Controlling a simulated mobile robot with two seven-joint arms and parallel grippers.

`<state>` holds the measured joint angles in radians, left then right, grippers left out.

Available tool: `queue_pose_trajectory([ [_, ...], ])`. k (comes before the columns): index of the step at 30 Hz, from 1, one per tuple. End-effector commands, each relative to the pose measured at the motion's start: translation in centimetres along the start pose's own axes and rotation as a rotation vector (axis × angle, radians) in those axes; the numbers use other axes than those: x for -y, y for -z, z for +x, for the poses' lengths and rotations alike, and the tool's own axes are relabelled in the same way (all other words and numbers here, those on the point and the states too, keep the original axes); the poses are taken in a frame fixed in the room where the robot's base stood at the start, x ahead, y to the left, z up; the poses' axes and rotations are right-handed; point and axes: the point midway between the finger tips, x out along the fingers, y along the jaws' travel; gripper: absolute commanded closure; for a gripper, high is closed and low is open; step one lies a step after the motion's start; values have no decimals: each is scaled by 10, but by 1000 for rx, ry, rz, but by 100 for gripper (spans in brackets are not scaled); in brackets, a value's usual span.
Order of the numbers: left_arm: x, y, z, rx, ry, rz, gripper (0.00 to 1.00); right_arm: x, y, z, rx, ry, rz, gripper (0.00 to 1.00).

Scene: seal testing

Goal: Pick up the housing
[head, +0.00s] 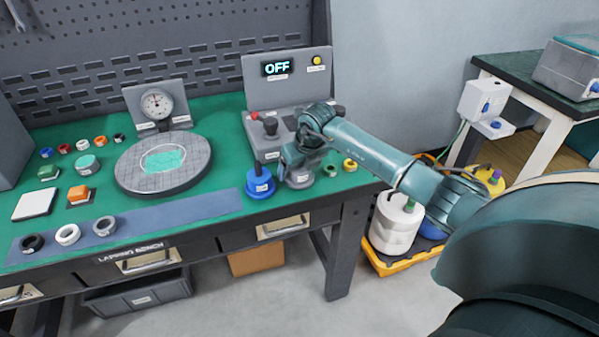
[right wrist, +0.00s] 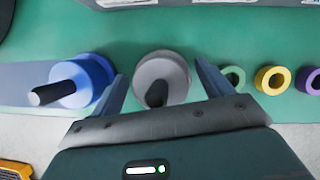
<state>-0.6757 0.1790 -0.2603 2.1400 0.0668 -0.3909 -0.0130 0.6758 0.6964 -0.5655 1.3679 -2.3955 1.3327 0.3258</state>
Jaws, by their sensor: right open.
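My right gripper (head: 296,165) is open above the right end of the green bench. In the right wrist view its fingers (right wrist: 160,78) stand on either side of a grey round part (right wrist: 160,70) with a dark upright stem, apparently the housing. No grip on it shows. In the head view the gripper partly covers this grey part (head: 300,180). A blue round part (right wrist: 82,80) with a black stem stands just left of it, outside the left finger. It also shows in the head view (head: 260,186). My left gripper is not in view.
Green (right wrist: 232,78), yellow (right wrist: 272,79) and purple rings lie right of the right finger. The grey control box (head: 285,80) reading OFF stands behind. A round lapping plate (head: 135,177) with a dial gauge is to the left. The bench's front edge is close.

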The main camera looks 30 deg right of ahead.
Motion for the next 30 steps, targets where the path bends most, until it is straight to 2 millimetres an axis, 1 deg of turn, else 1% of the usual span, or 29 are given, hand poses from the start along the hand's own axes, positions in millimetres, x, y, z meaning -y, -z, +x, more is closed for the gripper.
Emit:
queue_pose_trajectory([
  [3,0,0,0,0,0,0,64,0,0,0,0,0,0,22],
  [27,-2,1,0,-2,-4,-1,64,0,0,-1,1,0,0,87],
  [28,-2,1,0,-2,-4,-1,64,0,0,-1,1,0,0,90],
  [30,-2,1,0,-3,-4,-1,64,0,-2,-2,6,-1,1,90],
])
